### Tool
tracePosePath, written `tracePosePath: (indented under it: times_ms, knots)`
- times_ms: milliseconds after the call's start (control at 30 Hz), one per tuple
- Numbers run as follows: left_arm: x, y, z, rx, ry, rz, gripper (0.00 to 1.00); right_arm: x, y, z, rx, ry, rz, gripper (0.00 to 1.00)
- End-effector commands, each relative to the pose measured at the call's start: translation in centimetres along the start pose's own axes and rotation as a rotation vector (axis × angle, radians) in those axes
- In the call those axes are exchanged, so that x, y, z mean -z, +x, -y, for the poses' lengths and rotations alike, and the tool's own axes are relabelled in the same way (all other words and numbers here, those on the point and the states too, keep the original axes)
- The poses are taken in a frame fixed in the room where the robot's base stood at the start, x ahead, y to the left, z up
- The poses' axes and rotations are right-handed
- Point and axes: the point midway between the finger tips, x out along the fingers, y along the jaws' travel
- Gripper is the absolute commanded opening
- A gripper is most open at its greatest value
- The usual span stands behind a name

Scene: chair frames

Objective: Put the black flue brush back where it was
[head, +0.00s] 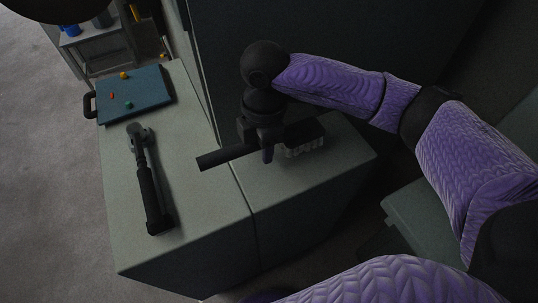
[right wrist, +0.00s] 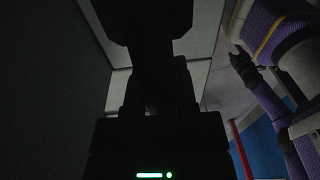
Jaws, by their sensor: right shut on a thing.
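The black flue brush (head: 223,157) is held in my right gripper (head: 268,153). Its dark handle sticks out to the left of the jaws, and its block with pale bristles (head: 305,144) shows to the right, bristles down. The brush is over the right-hand grey cabinet top; I cannot tell whether the bristles touch it. In the right wrist view the gripper and the brush are dark silhouettes. A purple arm with a dark end, seemingly my left gripper (right wrist: 240,62), shows at the right of that view; its jaws are too dark to read.
On the left grey cabinet top (head: 205,215) lies a black-handled tool with a grey head (head: 150,185). Behind it is a blue board (head: 135,95) with small coloured pieces. A dark tall panel (head: 320,40) stands behind. The left cabinet's front part is clear.

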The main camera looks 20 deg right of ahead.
Motion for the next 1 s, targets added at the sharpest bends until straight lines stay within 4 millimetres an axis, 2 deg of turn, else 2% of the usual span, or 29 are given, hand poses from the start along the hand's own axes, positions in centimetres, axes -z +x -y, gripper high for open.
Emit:
tracePosePath:
  times_ms: [100, 167, 467, 500, 667, 933, 1000]
  knots:
    - [-0.2, 1.3, -0.2, -0.003, -0.001, 0.004, 0.59, -0.2, 3.0, -0.1, 0.003, 0.002, 0.001, 0.0]
    - [-0.2, 1.6, -0.2, -0.004, -0.001, 0.004, 0.59, -0.2, 4.0, -0.1, 0.002, 0.003, 0.001, 0.0]
    - [-0.1, 1.4, -0.3, -0.005, 0.0, 0.0, 0.59, -0.2, 4.0, -0.2, -0.001, 0.003, 0.0, 0.0]
    - [-0.1, 1.3, -0.3, -0.005, 0.0, 0.0, 0.59, -0.2, 4.1, -0.2, -0.002, 0.002, 0.0, 0.37]
    - [-0.1, 1.4, -0.3, -0.005, 0.0, 0.0, 0.59, -0.2, 4.1, -0.2, -0.002, 0.003, 0.0, 0.71]
    - [-0.1, 1.4, -0.3, -0.005, -0.001, 0.0, 0.59, -0.2, 4.0, -0.2, -0.002, 0.003, 0.001, 0.71]
    - [0.0, 1.1, -0.2, -0.005, 0.0, -0.001, 0.59, -0.2, 3.2, -0.2, -0.003, 0.003, 0.001, 0.71]
